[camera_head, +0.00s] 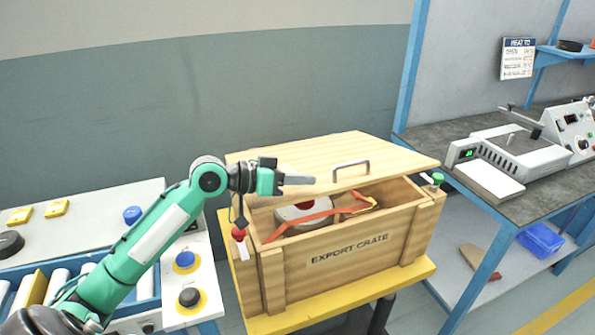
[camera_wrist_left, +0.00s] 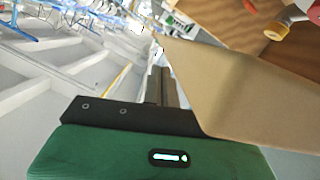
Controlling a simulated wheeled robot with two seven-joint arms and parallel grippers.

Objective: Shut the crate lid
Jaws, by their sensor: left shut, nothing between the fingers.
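The wooden crate (camera_head: 335,255), marked EXPORT CRATE, stands on a yellow-topped stand in the head view. Its lid (camera_head: 300,157) is tilted, raised at the front, so the inside shows through the gap. A metal handle (camera_head: 351,166) sits on the lid near its front edge. Inside the crate lie a pale item with an orange strap (camera_head: 318,215). My left gripper (camera_head: 312,180) is shut and empty, at the lid's front left, pointing right. In the left wrist view, a tan surface (camera_wrist_left: 245,95), seemingly the lid, lies close beside the fingers (camera_wrist_left: 163,80). My right gripper is out of view.
A panel with push buttons (camera_head: 185,260) is on the left. A workbench (camera_head: 450,133) with equipment stands close on the right.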

